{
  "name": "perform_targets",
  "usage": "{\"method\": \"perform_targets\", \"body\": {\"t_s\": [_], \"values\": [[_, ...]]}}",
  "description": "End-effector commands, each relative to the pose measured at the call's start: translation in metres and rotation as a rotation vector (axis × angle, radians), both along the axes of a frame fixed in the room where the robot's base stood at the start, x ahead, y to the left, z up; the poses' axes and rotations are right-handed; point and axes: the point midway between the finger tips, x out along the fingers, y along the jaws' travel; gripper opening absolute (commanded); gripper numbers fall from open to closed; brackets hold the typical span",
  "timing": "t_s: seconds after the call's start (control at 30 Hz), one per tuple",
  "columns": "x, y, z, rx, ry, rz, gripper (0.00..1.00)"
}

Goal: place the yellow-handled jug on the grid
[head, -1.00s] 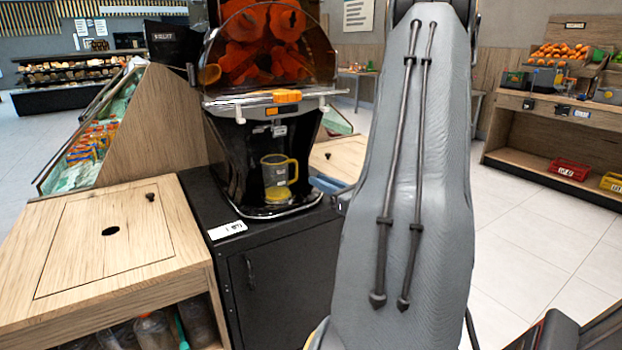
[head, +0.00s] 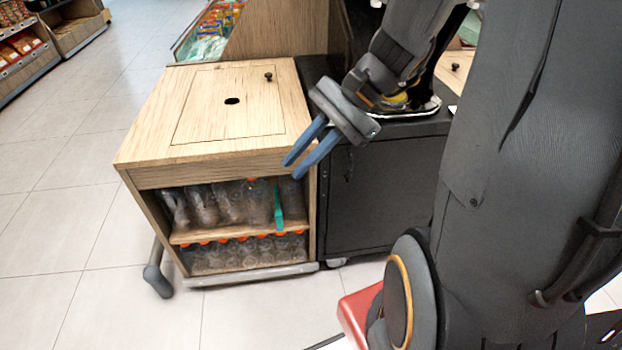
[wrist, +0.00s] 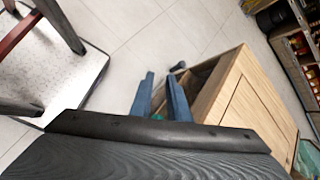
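My gripper (head: 292,170) has two blue fingers pointing down and left, in front of the wooden cabinet's right side. In the wrist view the fingers of my gripper (wrist: 161,80) stand apart with nothing between them. The orange juicer's base (head: 425,108) shows only in part behind my arm. A small yellow patch (head: 400,97) shows there, and I cannot tell whether it belongs to the jug or to the juicer. The rest of the yellow-handled jug and the grid cannot be made out now.
The wooden cabinet (head: 140,150) has a top with a round hole and a small knob. Several bottles (head: 225,205) fill its shelves. A black cabinet (head: 380,195) adjoins it on the right. Open tiled floor (head: 60,220) lies to the left.

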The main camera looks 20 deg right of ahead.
Motion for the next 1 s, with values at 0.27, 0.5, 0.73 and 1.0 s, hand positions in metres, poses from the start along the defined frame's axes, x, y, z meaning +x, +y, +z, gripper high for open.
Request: {"method": "perform_targets", "body": {"t_s": [0.27,0.5,0.73,1.0], "values": [[-0.066,0.013,-0.004,-0.456,-0.229,0.751,0.15],[-0.067,0.008,0.004,-0.644,-0.382,1.07,0.15],[-0.067,0.008,0.005,-0.664,-0.396,1.104,0.15],[-0.068,0.005,0.013,-0.666,-0.39,1.098,0.15]]}}
